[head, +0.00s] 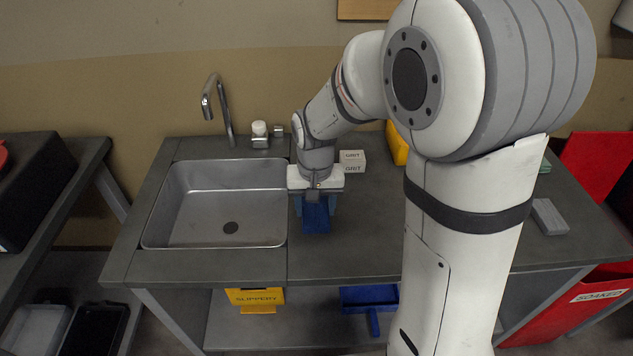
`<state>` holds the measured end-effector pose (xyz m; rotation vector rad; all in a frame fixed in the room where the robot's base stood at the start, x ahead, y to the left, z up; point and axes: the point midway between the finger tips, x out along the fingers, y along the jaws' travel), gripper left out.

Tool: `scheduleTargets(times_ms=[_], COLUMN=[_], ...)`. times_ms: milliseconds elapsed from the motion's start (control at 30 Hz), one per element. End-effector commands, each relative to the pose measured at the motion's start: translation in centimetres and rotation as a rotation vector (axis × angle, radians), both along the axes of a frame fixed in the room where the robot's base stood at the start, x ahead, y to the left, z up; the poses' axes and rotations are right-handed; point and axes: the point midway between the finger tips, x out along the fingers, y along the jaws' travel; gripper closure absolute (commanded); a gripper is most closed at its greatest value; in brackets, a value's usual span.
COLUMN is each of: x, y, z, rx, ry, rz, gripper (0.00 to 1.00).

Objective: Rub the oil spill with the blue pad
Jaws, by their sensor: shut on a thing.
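My gripper (316,196) is over the grey counter (355,245), just right of the sink, pointing down. It is shut on the blue pad (316,219), which shows below the fingers. I cannot tell whether the pad touches the counter top. No oil spill can be made out; my arm hides much of the counter's right half.
The steel sink (180,215) with a tap (225,110) is left of the gripper. A white box marked GRIT (353,157) and a yellow object (397,145) stand behind. A grey block (550,217) lies at the right, near a red SOAKED bin (565,310). A yellow SLIPPERY sign (255,297) is below.

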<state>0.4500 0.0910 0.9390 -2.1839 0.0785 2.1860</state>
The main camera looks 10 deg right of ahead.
Motion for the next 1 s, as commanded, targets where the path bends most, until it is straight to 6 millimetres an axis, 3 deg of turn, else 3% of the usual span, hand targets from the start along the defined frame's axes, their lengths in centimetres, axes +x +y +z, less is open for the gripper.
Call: scheduleTargets(times_ms=[600,1000], x=[0.0,0.0], y=[-0.3,-0.3], z=[5.6,5.8], rx=[-0.001,-0.001], ry=[0.002,0.002], rz=[-0.006,-0.007], gripper=[0.68,0.68])
